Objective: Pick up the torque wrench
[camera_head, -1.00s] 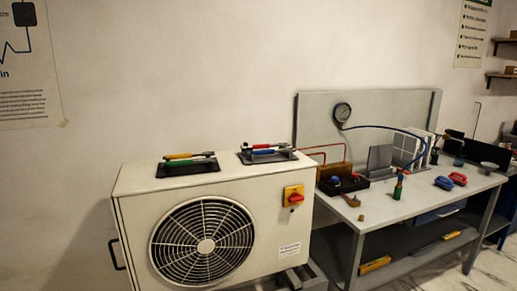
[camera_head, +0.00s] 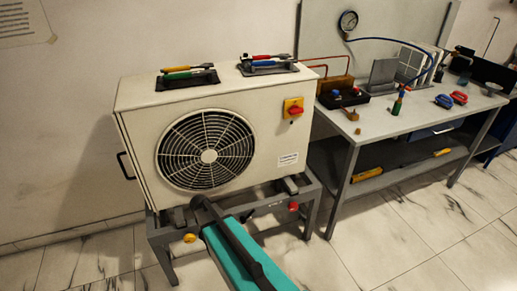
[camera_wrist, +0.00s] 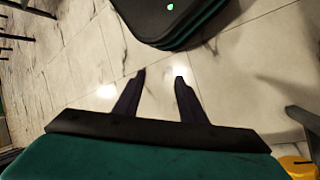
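Several wrench-like tools lie on top of the white outdoor unit. Tools with red and blue handles (camera_head: 268,62) rest in a second tray at the right. I cannot tell which of them is the torque wrench. A long tool with a yellow handle (camera_head: 367,174) also lies on the bench's lower shelf. In the wrist view my gripper (camera_wrist: 160,78) is open and empty, with its two dark fingers apart above the tiled floor, away from the tools.
The white unit (camera_head: 280,148) stands on a grey metal frame, with a red switch (camera_head: 293,107) at its right. The tiled floor in front of the bench is clear.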

